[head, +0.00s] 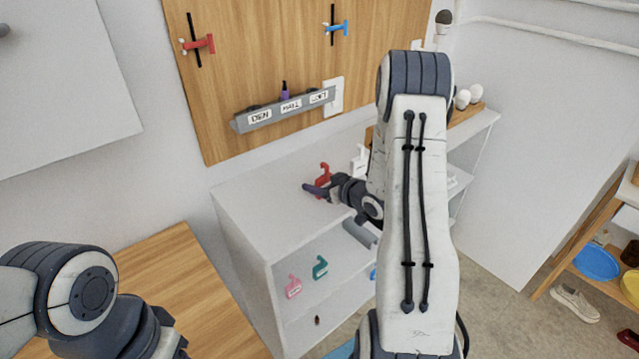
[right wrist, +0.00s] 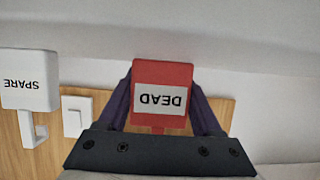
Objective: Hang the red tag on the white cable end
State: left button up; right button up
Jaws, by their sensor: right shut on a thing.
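The red tag (head: 323,172) is above the top of the white shelf unit, at my right gripper (head: 318,190). In the right wrist view the red tag (right wrist: 162,75) carries a white label reading DEAD, upside down. My right gripper (right wrist: 165,105) is shut on it, one dark finger on each side. A white tag (head: 360,158) stands beside it; in the right wrist view this tag (right wrist: 30,80) reads SPARE. I cannot make out a white cable end. My left arm shows at the lower left of the head view, but its fingers are out of sight.
A grey rail (head: 285,110) labelled DEN, HALL and LOFT is on the wooden board (head: 240,60), with a purple item on it. A red clamp (head: 198,44) and a blue clamp (head: 336,28) are above. Pink (head: 293,287) and teal (head: 320,267) tags are on the shelf unit (head: 250,205).

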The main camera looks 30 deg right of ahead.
jog(key=shift+f, duration=0.2)
jog(key=o, duration=1.4)
jog(key=shift+c, duration=0.2)
jog(key=shift+r, duration=0.15)
jog(key=shift+r, duration=0.25)
jog(key=v, duration=1.2)
jog(key=shift+f+b, duration=0.25)
jog(key=shift+b, duration=0.1)
